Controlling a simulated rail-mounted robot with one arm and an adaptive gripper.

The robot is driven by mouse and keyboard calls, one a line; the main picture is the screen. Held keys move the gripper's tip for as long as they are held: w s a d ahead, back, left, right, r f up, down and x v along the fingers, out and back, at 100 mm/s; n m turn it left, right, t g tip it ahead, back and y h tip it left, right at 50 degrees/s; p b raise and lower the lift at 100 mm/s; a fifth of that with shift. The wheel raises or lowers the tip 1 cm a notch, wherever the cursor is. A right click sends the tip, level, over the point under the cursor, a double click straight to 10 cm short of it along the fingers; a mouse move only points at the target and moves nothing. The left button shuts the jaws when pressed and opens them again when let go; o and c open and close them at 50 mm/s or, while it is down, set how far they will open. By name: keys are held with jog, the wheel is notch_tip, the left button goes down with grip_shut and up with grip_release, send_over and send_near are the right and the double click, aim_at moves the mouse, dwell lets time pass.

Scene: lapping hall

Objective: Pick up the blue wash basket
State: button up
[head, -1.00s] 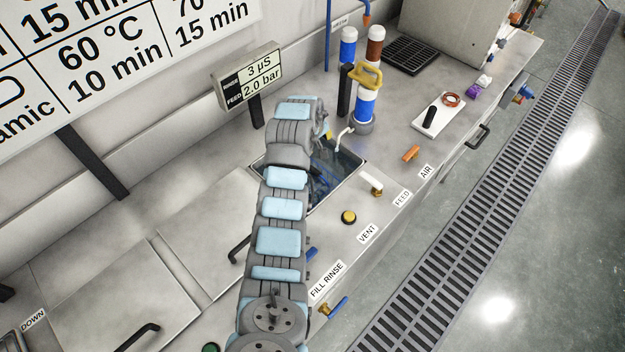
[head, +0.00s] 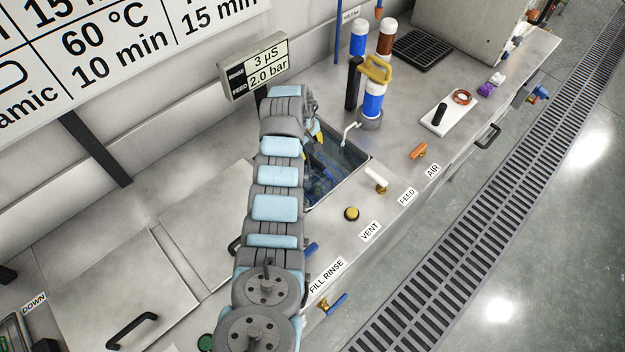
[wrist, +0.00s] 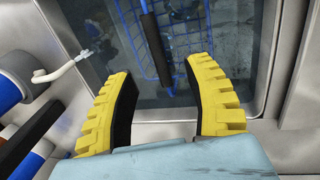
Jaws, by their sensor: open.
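The blue wash basket (wrist: 128,40) is a blue wire basket down inside the sink tank, with a dark bar handle (wrist: 155,45) across its top in the wrist view. In the head view the basket (head: 322,172) shows only partly, as blue wires in the tank beside my arm. My gripper (wrist: 166,85) is open, its two yellow ribbed fingers with black pads spread apart above the tank's near edge. The handle's lower end shows between the fingertips, with no visible contact. In the head view my arm hides most of the gripper.
The tank (head: 351,170) has a metal rim and a white spout (head: 350,130) at its side. Blue and white filter cylinders (head: 373,100) stand close beside it. A display sign (head: 256,74) stands behind my arm. Valve handles line the counter's front.

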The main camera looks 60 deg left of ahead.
aim_at(313, 159)
jog(key=shift+w+a+f, duration=0.1)
jog(key=shift+w+f, duration=0.1)
jog(key=shift+f, duration=0.75)
jog(key=shift+w+a+f, duration=0.1)
jog(key=shift+w+f, duration=0.05)
jog(key=shift+f, duration=0.8)
jog(key=shift+w+f+b, duration=0.25)
jog(key=shift+f+b, duration=0.2)
jog(key=shift+f, duration=0.35)
jog(key=shift+w+a+f+b, duration=0.1)
jog(key=shift+w+f+b, duration=0.05)
jog(key=shift+f+b, duration=0.35)
jog(key=shift+w+a+f+b, duration=0.1)
jog(key=shift+w+f+b, duration=0.05)
jog(key=shift+f+b, duration=0.5)
jog(key=shift+w+f+b, duration=0.1)
jog(key=shift+f+b, duration=0.45)
jog(key=shift+b, duration=0.15)
jog(key=shift+c, duration=0.3)
grip_shut()
